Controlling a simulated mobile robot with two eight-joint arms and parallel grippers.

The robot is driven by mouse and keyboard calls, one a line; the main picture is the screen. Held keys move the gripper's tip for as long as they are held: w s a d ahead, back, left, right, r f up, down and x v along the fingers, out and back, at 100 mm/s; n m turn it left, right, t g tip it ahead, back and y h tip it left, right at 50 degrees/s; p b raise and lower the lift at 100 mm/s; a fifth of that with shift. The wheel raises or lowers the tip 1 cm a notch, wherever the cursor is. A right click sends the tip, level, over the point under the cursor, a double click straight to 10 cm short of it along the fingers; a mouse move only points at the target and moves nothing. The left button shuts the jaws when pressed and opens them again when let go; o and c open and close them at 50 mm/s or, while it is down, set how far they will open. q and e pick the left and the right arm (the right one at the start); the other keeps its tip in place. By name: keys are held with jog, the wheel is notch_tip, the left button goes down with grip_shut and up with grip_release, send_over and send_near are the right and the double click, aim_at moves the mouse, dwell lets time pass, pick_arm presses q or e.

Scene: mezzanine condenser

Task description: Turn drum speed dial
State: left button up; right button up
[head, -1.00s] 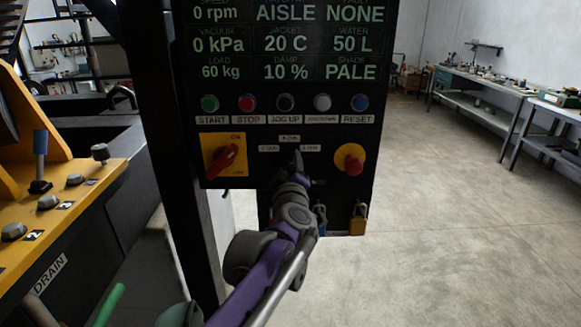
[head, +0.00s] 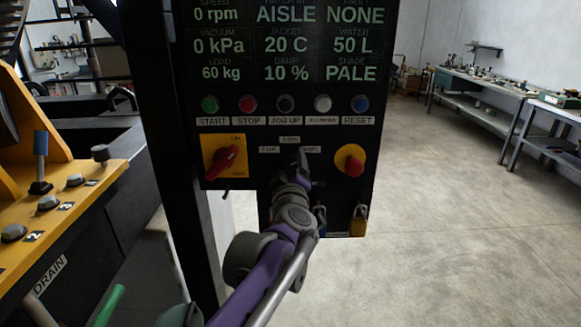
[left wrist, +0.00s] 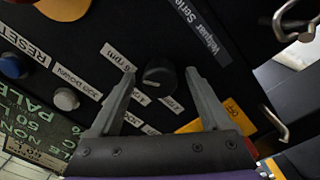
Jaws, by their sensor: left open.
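The drum speed dial (left wrist: 160,74) is a dark round knob on the black panel, with small white speed labels around it, one reading 6 rpm. In the left wrist view it appears between the two grey fingers of my left gripper (left wrist: 160,70), which are apart with a gap on each side of it. Whether the fingers reach around its depth I cannot tell. In the head view my left gripper (head: 302,158) is at the panel below the button row and hides the dial. My right gripper is not in view.
A red rotary switch on a yellow plate (head: 239,144) is left of the gripper, and a red-and-yellow stop button (head: 350,160) is right. Buttons such as the blue RESET (head: 360,103) sit above. A padlock (head: 358,222) hangs below. Open floor lies right.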

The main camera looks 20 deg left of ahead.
pick_arm(q)
jog(key=v, duration=1.1)
jog(key=shift+b, duration=0.35)
jog(key=s+d+f+m+g+h+p, duration=0.3)
jog(key=s+d+f+m+g+h, duration=0.15)
jog(key=s+f+m+h, duration=0.6)
jog(key=s+a+f+m+g+y, duration=0.1)
jog(key=s+a+f+g+y, duration=0.1)
jog(key=s+a+f+g, duration=0.2)
jog(key=s+a+f+m+g+y+p, duration=0.1)
jog(key=s+a+f+g+y, duration=0.2)
jog(key=s+f, duration=0.8)
notch_tip(320, 180, down, 4)
jog(key=shift+a+r+g+y+p, duration=0.1)
jog(key=shift+a+g+y+p, duration=0.2)
jog(key=shift+a+g+y, duration=0.1)
